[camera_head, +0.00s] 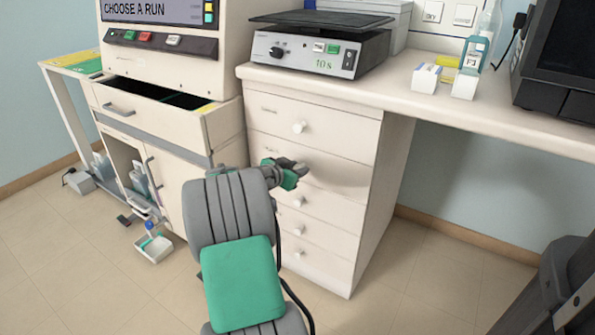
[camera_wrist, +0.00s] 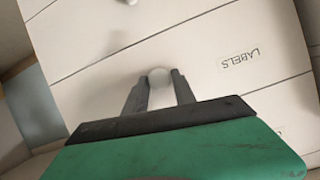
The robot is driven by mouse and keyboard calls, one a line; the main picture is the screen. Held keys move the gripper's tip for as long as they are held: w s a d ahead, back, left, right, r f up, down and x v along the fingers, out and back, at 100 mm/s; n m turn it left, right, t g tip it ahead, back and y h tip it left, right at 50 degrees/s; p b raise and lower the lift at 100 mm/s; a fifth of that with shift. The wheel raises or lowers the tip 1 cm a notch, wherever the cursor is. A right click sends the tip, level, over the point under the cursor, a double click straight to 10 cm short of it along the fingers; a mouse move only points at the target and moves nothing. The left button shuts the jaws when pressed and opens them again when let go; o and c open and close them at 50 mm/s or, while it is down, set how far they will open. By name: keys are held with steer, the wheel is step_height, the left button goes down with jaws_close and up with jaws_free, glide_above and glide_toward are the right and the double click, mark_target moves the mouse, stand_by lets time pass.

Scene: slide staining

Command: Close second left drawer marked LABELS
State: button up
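The LABELS drawer (camera_wrist: 205,50) fills much of the wrist view, its label upside down beside a round white knob (camera_wrist: 160,75). In the head view it is the second drawer down (camera_head: 335,176) in the white drawer unit. My gripper (camera_head: 302,166) is at its front and hides its knob there. In the wrist view my gripper's (camera_wrist: 159,82) two grey fingers stand apart, one on each side of the knob. I cannot tell whether they press on it. No clear gap shows at this drawer's edges, and I cannot tell whether it is fully flush.
The top drawer's knob (camera_head: 299,127) is just above my gripper, and more knobbed drawers are below. A hotplate-like device (camera_head: 318,50) stands on the counter above. An open drawer (camera_head: 160,105) juts from the cabinet at left. A white tray (camera_head: 153,248) is on the floor.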

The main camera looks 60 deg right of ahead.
steer(key=shift+o, duration=0.8)
steer(key=shift+s, duration=0.1)
steer(key=shift+o, duration=1)
steer(key=shift+w, duration=0.2)
steer(key=p+v, duration=0.2)
steer(key=v, duration=0.5)
steer(key=shift+a, duration=0.4)
steer(key=shift+r, duration=0.2)
